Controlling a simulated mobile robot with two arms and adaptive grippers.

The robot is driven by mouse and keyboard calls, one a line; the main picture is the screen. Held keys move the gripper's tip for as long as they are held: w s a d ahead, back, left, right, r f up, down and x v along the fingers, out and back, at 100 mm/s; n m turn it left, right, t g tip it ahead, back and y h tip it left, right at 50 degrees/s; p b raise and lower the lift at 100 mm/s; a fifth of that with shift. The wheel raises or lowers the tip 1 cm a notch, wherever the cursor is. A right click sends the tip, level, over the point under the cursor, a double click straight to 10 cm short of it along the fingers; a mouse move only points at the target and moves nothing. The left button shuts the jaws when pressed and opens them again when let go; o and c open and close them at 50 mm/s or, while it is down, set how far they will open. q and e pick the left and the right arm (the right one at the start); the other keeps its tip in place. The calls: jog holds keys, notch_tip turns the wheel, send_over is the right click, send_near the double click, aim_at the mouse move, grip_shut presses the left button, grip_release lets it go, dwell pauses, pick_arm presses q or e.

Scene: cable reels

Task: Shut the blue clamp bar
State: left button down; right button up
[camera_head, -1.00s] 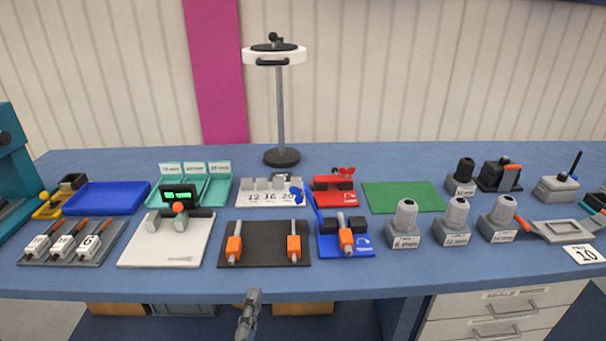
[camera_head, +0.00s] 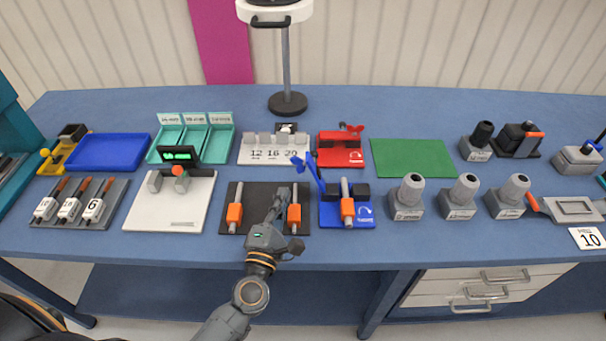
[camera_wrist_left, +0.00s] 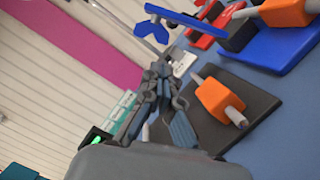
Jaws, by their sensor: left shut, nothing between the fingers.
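The blue clamp (camera_head: 361,221) stands right of the middle of the table, with a grey rod and an orange block (camera_head: 347,207) lying across its black cradle. Its blue bar (camera_head: 317,178) is raised, tilted up and left, with a blue wing knob at its upper end. In the left wrist view the bar (camera_wrist_left: 187,24) shows at the top, its knob (camera_wrist_left: 150,29) on the left. My left gripper (camera_head: 281,194) is shut and empty above the black board, left of the clamp and apart from the bar. My right gripper is not in view.
The black board (camera_head: 260,190) carries two rods with orange blocks. A red clamp (camera_head: 341,157) stands behind the blue one. Grey fittings (camera_head: 407,200) stand close to its right. A numbered grey rack (camera_head: 257,160) and a lamp stand (camera_head: 287,100) are behind.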

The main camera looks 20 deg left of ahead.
aim_at(300, 171)
pick_arm(q)
jog(key=w, duration=0.4)
jog(key=shift+w+a+r+p, duration=0.1)
jog(key=shift+w+r+p, duration=0.15)
jog(key=shift+p, duration=0.1)
jog(key=shift+w+d+r+p, duration=0.1)
jog(key=shift+d+r+p, duration=0.2)
jog(key=shift+d, duration=0.25)
jog(key=shift+w+d+r+p, duration=0.15)
jog(key=shift+d+p, duration=0.15)
jog(key=shift+d, duration=0.25)
jog(key=shift+d+r, duration=0.15)
jog(key=shift+d, duration=0.6)
jog(key=shift+w, duration=0.1)
